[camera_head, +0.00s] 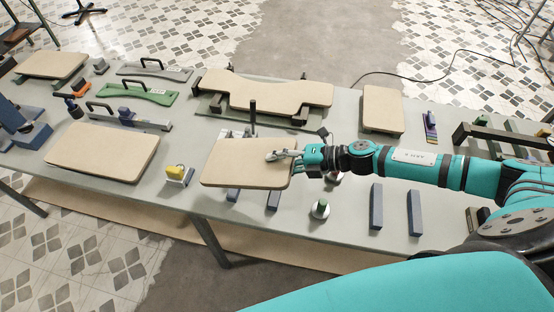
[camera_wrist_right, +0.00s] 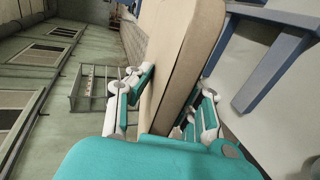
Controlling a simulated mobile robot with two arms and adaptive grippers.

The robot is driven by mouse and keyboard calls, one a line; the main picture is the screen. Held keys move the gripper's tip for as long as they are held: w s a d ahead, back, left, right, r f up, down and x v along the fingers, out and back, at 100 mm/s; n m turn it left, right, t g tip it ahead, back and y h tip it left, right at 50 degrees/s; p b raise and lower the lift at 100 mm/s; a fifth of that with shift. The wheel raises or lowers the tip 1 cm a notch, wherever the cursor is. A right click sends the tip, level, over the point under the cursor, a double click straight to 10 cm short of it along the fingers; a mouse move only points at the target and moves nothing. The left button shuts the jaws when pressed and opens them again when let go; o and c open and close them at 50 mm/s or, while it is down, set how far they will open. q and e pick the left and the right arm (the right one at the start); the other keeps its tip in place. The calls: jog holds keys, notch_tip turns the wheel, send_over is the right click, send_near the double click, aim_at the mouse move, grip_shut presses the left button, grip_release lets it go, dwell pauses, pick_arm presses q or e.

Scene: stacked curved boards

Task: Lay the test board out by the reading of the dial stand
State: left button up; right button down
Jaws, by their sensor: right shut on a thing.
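My right gripper (camera_head: 291,156) is shut on the right edge of a tan board with rounded corners (camera_head: 238,170). The board lies roughly flat over two blue bars (camera_head: 273,201), whose front ends show below it. I cannot tell whether it touches them. In the right wrist view the board (camera_wrist_right: 180,55) is between the fingers of my right gripper (camera_wrist_right: 170,100). A black post (camera_head: 253,117) rises behind the board, its foot partly hidden. A small round metal piece with a green top (camera_head: 320,209) stands in front. I cannot tell which is the dial stand. My left gripper is not in view.
Other tan boards lie at left (camera_head: 104,152), far left (camera_head: 53,65) and back right (camera_head: 383,109). A waisted tan board (camera_head: 268,94) lies at the back. Two blue bars (camera_head: 376,206) (camera_head: 414,213) lie front right. A yellow block (camera_head: 175,171) stands left of the held board.

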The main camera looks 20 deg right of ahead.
jog(key=shift+d+f+b, duration=0.15)
jog(key=shift+f+b, duration=0.1)
jog(key=shift+b, duration=0.1)
notch_tip(320, 180, down, 7)
jog(key=b, duration=0.5)
jog(key=shift+r, duration=0.1)
jog(key=shift+f+b, duration=2)
jog(key=shift+f, duration=0.35)
dwell(0.5)
jog(key=shift+w+d+b, duration=0.15)
jog(key=shift+w+d, duration=0.15)
jog(key=shift+w, duration=0.2)
jog(key=shift+w+d+b, duration=0.15)
jog(key=shift+w+d, duration=0.15)
jog(key=shift+w, duration=0.2)
dwell(0.7)
jog(key=c, duration=0.9)
grip_release()
jog(key=shift+c, duration=0.2)
jog(key=shift+f, duration=0.25)
